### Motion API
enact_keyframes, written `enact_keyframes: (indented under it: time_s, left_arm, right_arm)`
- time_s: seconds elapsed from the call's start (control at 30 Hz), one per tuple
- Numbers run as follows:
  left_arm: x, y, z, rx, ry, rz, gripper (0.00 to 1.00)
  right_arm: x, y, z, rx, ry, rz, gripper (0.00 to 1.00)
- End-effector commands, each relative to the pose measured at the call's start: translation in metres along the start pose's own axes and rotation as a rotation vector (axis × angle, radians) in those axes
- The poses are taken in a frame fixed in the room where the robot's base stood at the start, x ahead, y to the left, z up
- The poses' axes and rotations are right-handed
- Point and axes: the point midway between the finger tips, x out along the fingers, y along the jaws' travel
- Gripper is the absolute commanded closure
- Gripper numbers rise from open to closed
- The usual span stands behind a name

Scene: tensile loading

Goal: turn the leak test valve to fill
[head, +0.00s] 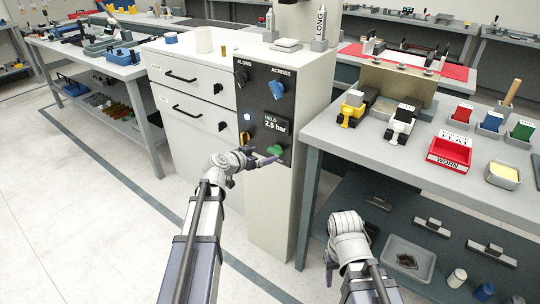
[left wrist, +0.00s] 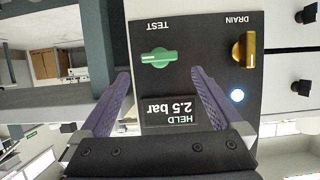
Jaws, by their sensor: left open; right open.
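The black valve panel (head: 266,105) is on the side of a white cabinet. Its green knob (head: 274,150) shows in the left wrist view (left wrist: 158,58) beside the word TEST, its bar lying sideways with a pale mark at the left end. That view is upside down. A brass knob (left wrist: 243,48) sits beside DRAIN. A display (left wrist: 170,112) reads HELD 2.5 bar. I see no word FILL. My left gripper (head: 262,160) is open, facing the panel, the green knob between its purple fingers in the wrist view; contact cannot be told. My right gripper (head: 330,274) is open and empty, low at the right.
A lit white lamp (left wrist: 237,95) is on the panel by the display. The cabinet's drawers (head: 190,110) are left of the panel. A grey workbench (head: 365,150) with a lower shelf stands close on the right. The floor (head: 85,220) at left is clear.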

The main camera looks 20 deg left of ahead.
Motion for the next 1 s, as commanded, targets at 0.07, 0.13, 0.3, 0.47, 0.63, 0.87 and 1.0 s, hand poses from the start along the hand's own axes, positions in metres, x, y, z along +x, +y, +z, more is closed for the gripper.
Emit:
enact_keyframes:
  time_s: [0.07, 0.13, 0.3, 0.47, 0.63, 0.87, 1.0]
  left_arm:
    - [0.016, -0.001, 0.002, 0.0, 0.0, 0.002, 0.0]
    - [0.028, -0.001, 0.002, 0.001, -0.001, 0.003, 0.0]
    - [0.051, -0.001, 0.002, 0.0, -0.001, 0.001, 0.0]
    - [0.056, 0.0, 0.001, 0.0, -0.001, 0.001, 0.0]
    - [0.055, 0.001, 0.0, 0.0, -0.001, 0.0, 0.0]
    - [0.055, 0.0, 0.0, 0.0, -0.001, 0.0, 0.25]
    - [0.055, 0.0, 0.001, 0.0, -0.001, 0.0, 0.41]
  right_arm:
    - [0.008, -0.001, -0.001, 0.0, 0.0, 0.0, 0.5]
    - [0.012, -0.001, -0.001, 0.0, 0.0, 0.0, 0.5]
    - [0.021, -0.002, -0.001, 0.0, 0.0, 0.0, 0.5]
    - [0.022, -0.002, -0.001, 0.0, 0.0, 0.0, 0.5]
    - [0.021, -0.002, -0.001, 0.0, 0.0, 0.0, 0.5]
    - [0.021, -0.002, -0.001, 0.0, 0.0, 0.0, 0.5]
    - [0.021, -0.002, -0.001, 0.0, 0.0, 0.0, 0.5]
